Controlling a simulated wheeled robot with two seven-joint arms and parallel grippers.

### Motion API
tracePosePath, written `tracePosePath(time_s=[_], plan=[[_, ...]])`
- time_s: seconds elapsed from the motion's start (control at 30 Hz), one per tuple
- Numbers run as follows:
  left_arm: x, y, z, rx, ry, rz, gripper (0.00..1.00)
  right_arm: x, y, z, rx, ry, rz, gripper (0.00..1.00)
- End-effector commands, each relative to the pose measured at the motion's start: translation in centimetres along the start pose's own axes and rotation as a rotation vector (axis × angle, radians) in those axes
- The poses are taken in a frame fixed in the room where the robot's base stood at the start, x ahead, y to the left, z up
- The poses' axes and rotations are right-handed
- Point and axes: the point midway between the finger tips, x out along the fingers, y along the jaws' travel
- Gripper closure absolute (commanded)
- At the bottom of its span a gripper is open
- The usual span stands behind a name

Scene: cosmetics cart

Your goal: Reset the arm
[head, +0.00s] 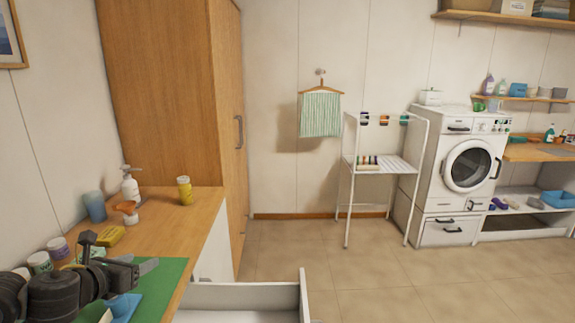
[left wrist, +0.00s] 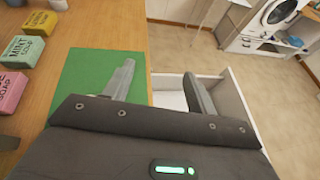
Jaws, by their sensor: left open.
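My left arm comes in at the lower left of the head view. Its dark gripper (head: 140,268) is over the green mat (head: 172,277) on the wooden counter (head: 160,205). In the left wrist view the gripper (left wrist: 160,88) has its two grey fingers wide apart, with nothing between them. One finger is over the green mat (left wrist: 88,75) and the other over the open white drawer (left wrist: 232,95). My right gripper is not in view.
A yellow soap box (left wrist: 40,20), a mint soap box (left wrist: 22,51) and a pink soap box (left wrist: 10,92) lie beside the mat. A white pump bottle (head: 130,188), blue cup (head: 95,207) and yellow container (head: 185,190) stand farther back. The floor (head: 370,270) is clear.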

Motion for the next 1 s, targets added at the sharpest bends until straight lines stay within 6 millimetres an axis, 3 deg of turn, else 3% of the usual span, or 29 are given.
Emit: tracePosePath(time_s=[0.23, 0.57, 1.0], plan=[[-0.6, -3.5, 1.9, 0.004, -0.005, -0.002, 0.43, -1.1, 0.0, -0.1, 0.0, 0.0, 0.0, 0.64], [-1.6, -6.3, -0.4, 0.06, 0.003, -0.156, 0.43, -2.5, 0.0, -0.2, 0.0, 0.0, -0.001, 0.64], [-6.1, -12.1, -3.2, 0.21, 0.0, -0.506, 0.43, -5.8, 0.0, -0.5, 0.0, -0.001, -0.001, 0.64]])
